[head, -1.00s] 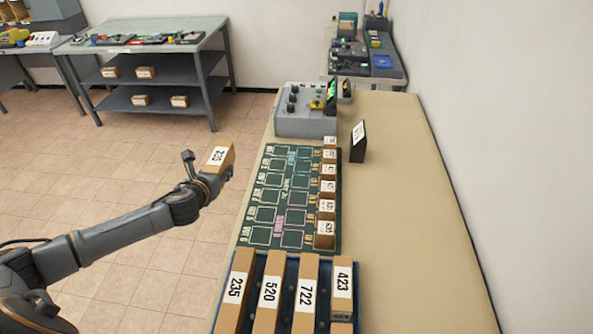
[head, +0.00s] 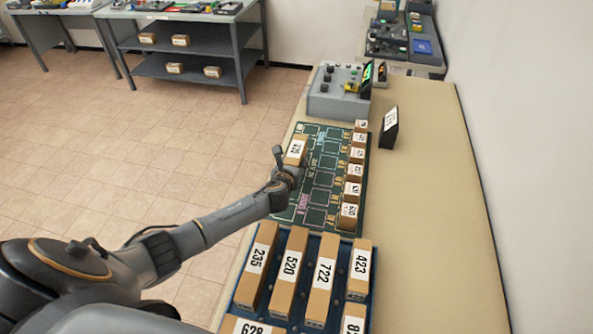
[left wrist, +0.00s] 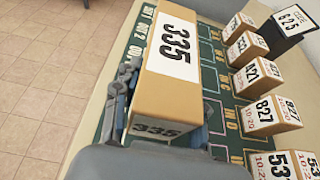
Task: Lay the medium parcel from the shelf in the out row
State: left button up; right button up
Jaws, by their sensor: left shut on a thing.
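My left gripper (head: 287,172) is shut on a brown parcel (head: 296,151) with a white label on top. In the left wrist view the parcel (left wrist: 170,80) reads 335, and a gripper finger (left wrist: 115,105) shows along its left side. The parcel is over the left part of the green sorting mat (head: 323,179), which has outlined cells and OUT labels along its left edge. I cannot tell whether the parcel touches the mat; it hides some cells. The shelf (head: 190,68) under the back table holds several small parcels. My right gripper is not in view.
Several small numbered boxes (head: 348,215) stand along the mat's right side. A blue tray (head: 279,318) of long parcels lies in front. A grey control box (head: 335,100) and a dark upright sign (head: 388,128) stand behind. The beige tabletop at right (head: 430,220) is clear.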

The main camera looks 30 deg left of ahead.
pick_arm(q)
jog(key=shift+w+d+f+b, duration=0.1)
jog(key=shift+d+f+b, duration=0.1)
jog(key=shift+f, duration=0.7)
jog(key=shift+d+f+b, duration=0.1)
jog(key=shift+f+b, duration=0.05)
jog(key=shift+f, duration=0.7)
jog(key=o, duration=1.3)
jog(key=shift+f, duration=0.1)
jog(key=shift+o, duration=0.2)
jog(key=shift+r, duration=0.2)
jog(key=shift+p+v, duration=0.45)
jog(key=shift+v, duration=3.3)
